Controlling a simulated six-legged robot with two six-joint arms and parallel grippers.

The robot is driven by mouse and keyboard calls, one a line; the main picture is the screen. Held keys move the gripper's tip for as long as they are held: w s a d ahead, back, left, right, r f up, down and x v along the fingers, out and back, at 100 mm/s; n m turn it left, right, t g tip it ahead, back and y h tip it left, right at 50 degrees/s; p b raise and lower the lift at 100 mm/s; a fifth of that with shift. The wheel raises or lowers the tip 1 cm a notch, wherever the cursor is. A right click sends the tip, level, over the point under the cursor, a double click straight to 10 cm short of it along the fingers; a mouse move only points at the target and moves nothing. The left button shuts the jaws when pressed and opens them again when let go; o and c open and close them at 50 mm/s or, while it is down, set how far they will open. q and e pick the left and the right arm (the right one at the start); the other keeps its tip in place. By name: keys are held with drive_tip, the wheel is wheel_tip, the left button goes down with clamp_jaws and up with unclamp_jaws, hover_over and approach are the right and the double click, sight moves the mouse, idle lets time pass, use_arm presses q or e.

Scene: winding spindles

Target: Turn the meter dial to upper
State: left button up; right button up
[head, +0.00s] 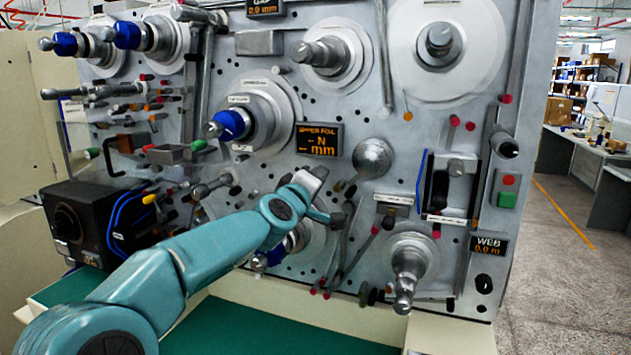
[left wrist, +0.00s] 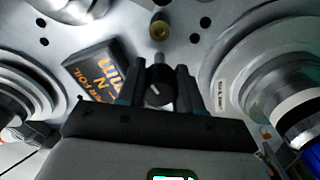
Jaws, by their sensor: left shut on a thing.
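The meter dial is a small black knob with a short white pointer mark, seen in the left wrist view (left wrist: 156,97). In the head view my left arm reaches to the panel and the left gripper (head: 338,208) is below the orange-lettered meter display (head: 320,139), which reads "upper foil", N and mm. The dial is hidden there. My right gripper is not in view.
The grey panel (head: 345,95) carries spindles close around the gripper. A round silver knob (head: 372,158) is to its upper right, and a lower right spindle (head: 410,262) sticks out. A black box (head: 88,222) stands at the left. Open floor (head: 570,260) lies to the right.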

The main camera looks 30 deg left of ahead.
use_arm(q)
drive_tip(key=shift+d+f, duration=0.1)
drive_tip(key=shift+f, duration=0.05)
drive_tip(key=o, duration=1)
drive_tip(key=shift+o, duration=0.2)
drive_tip(key=shift+s, duration=0.15)
drive_tip(key=b+v, duration=0.1)
drive_tip(key=v, duration=1.5)
